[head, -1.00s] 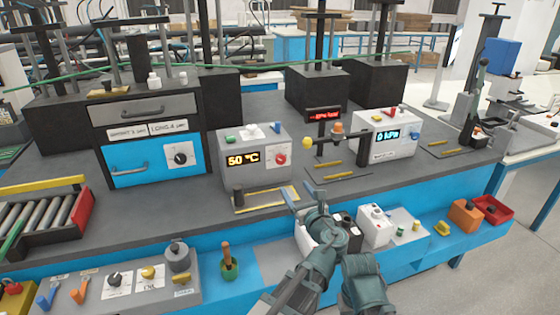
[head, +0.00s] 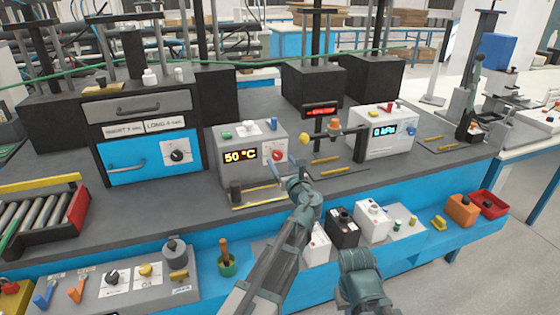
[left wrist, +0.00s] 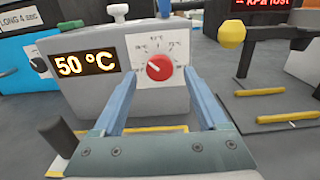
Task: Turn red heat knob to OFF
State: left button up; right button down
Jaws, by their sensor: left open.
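The red heat knob (left wrist: 159,67) sits on a white dial plate with temperature marks, on the front of a grey heater box (head: 237,177) whose display reads 50 °C. The knob also shows in the head view (head: 278,155). My left gripper (left wrist: 166,84) is open, its two blue fingers pointing at the box front on either side below the knob. The fingertips are apart from the knob, with nothing between them. In the head view my left gripper (head: 281,168) is just in front of the box.
A black post (left wrist: 57,137) stands at the left of the yellow-edged pad before the box. A yellow knob on a black stand (left wrist: 232,34) is to the right. White and black batteries (head: 342,228) stand on the blue lower shelf. The box's top carries coloured buttons.

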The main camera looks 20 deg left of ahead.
pick_arm(q)
jog(key=shift+x, duration=0.85)
grip_shut()
jog(key=n, duration=0.4)
jog(key=shift+n, duration=2.4)
